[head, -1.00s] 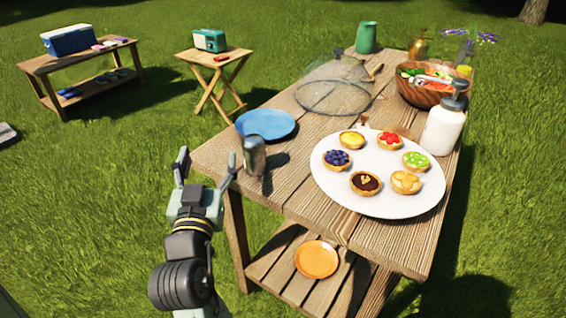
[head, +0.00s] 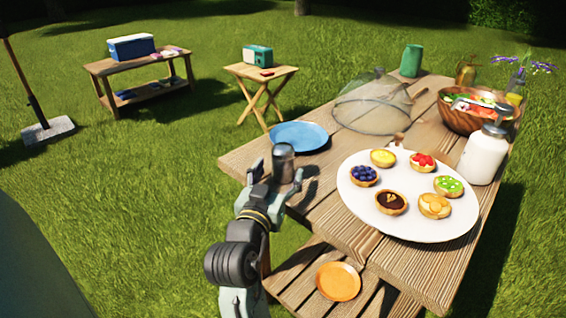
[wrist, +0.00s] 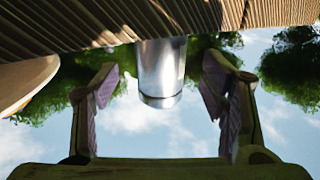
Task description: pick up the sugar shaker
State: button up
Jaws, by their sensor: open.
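The sugar shaker (head: 283,163) is a small silvery metal cylinder standing upright near the left edge of the wooden table. My gripper (head: 274,181) is open at the table's edge, with its two fingers pointing toward the shaker. In the head view the fingers overlap the shaker's lower part. In the wrist view, which is upside down, the shaker (wrist: 161,75) is centred between the spread fingers, with a gap on each side. No finger appears to touch it. How deep it sits between the fingers is hard to tell.
A blue plate (head: 299,134) lies just behind the shaker. A white platter (head: 360,205) of tarts is to its right. A mesh dome (head: 375,110), a wooden bowl (head: 465,122) and a white bottle (head: 484,157) stand farther off. An orange plate (head: 339,282) lies on the lower shelf.

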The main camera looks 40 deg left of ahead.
aim_at(280, 171)
jog(key=p+x, duration=0.1)
jog(key=x, duration=0.3)
jog(key=shift+w+a, duration=0.1)
jog(key=shift+w, duration=0.1)
jog(key=shift+c, duration=0.2)
jog(key=c, duration=1.3)
